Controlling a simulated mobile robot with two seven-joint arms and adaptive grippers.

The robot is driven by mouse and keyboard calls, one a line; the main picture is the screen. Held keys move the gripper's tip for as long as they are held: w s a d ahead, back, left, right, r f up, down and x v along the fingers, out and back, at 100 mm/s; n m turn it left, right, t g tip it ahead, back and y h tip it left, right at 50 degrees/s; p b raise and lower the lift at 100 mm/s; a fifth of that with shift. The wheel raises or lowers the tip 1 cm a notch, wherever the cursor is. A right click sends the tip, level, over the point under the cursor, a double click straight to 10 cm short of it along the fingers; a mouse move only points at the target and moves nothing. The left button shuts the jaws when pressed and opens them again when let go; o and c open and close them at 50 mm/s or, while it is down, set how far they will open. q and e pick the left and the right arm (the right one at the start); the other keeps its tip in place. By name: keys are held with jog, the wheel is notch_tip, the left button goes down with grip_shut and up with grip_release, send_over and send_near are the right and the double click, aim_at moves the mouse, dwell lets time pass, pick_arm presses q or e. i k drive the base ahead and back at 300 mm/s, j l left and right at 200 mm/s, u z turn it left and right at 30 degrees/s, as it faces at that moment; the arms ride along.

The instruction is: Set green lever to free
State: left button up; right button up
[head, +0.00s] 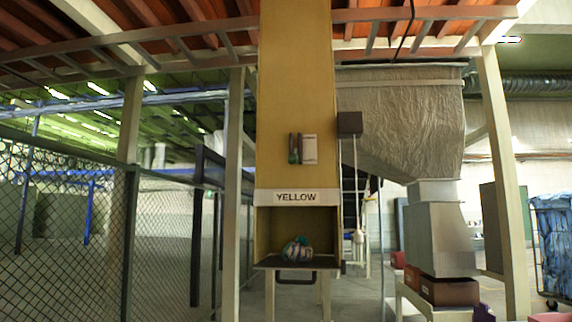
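A tall yellow-tan column (297,90) stands in the middle of the head view. A small dark upright handle with a green tint (294,149) is on its front, and I take it to be the green lever. A pale plate (310,149) is right beside it; any writing there is too small to read. The lever's exact setting cannot be told at this distance. Neither of my grippers is in view.
Below a "YELLOW" sign (296,197), an open bay holds a grey-and-teal bundle (297,249) on a dark shelf (270,262). A wire fence (70,230) is at left. A metal chute (440,230), dark red boxes (450,291) and a blue-filled cage (555,245) are at right.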

aim_at(293, 158)
jog(key=i+l+u, duration=0.25)
jog(key=i+l, duration=0.15)
jog(key=i+l+u, duration=0.25)
jog(key=i+l, duration=0.15)
jog(key=l, duration=0.2)
